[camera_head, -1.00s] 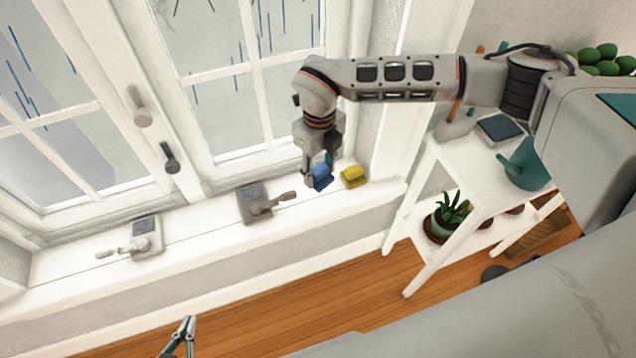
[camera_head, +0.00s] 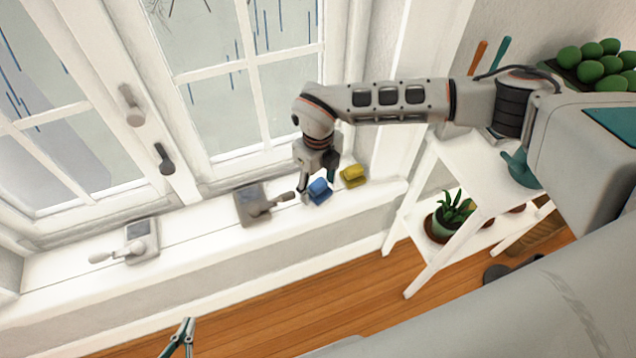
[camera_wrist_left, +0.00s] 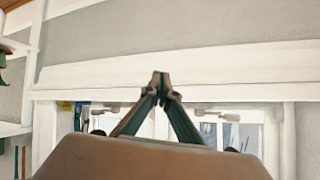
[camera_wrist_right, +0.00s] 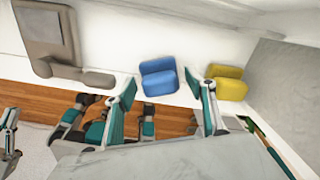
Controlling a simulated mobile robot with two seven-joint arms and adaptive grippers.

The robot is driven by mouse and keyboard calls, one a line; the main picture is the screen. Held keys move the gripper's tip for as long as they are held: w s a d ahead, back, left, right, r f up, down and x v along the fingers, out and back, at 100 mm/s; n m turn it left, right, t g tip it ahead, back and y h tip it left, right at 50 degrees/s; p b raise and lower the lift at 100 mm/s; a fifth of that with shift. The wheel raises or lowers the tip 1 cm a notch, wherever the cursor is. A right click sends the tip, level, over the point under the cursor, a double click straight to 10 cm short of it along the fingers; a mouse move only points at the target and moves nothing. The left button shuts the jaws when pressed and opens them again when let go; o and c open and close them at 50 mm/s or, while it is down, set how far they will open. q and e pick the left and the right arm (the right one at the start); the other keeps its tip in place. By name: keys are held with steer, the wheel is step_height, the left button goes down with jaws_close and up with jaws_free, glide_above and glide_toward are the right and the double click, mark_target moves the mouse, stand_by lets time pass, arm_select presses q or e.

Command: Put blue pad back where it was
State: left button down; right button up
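The blue pad (camera_head: 319,191) rests on the white windowsill, left of and a little nearer the sill's front edge than the yellow pad (camera_head: 354,176). In the right wrist view the blue pad (camera_wrist_right: 158,77) lies just beyond the fingertips, with the yellow pad (camera_wrist_right: 227,82) to its right. My right gripper (camera_head: 317,183) is open over the blue pad; its fingers (camera_wrist_right: 166,98) are apart, with nothing visibly clamped. My left gripper (camera_head: 188,324) is low in front of the sill, empty, with its fingertips (camera_wrist_left: 161,78) together.
A grey window crank (camera_head: 250,205) sits on the sill close left of the blue pad, and another crank (camera_head: 142,240) is farther left. A white shelf (camera_head: 450,165) with a potted plant (camera_head: 448,218) stands right. The window is behind the sill.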

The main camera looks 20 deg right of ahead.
mark_target(318, 182)
steer(key=shift+r, duration=0.1)
steer(key=shift+r, duration=0.35)
step_height(318, 182, up, 5)
steer(key=shift+w+f+p, duration=0.1)
steer(key=shift+w+p, duration=0.05)
steer(key=shift+p, duration=0.55)
arm_select(q)
steer(key=shift+s+a+r+p, duration=0.15)
steer(key=shift+s+a+p, duration=0.25)
steer(key=shift+p, duration=0.25)
arm_select(e)
step_height(318, 182, up, 7)
steer(key=shift+f, duration=0.15)
arm_select(q)
steer(key=shift+d, duration=0.1)
arm_select(e)
steer(key=shift+s, duration=0.25)
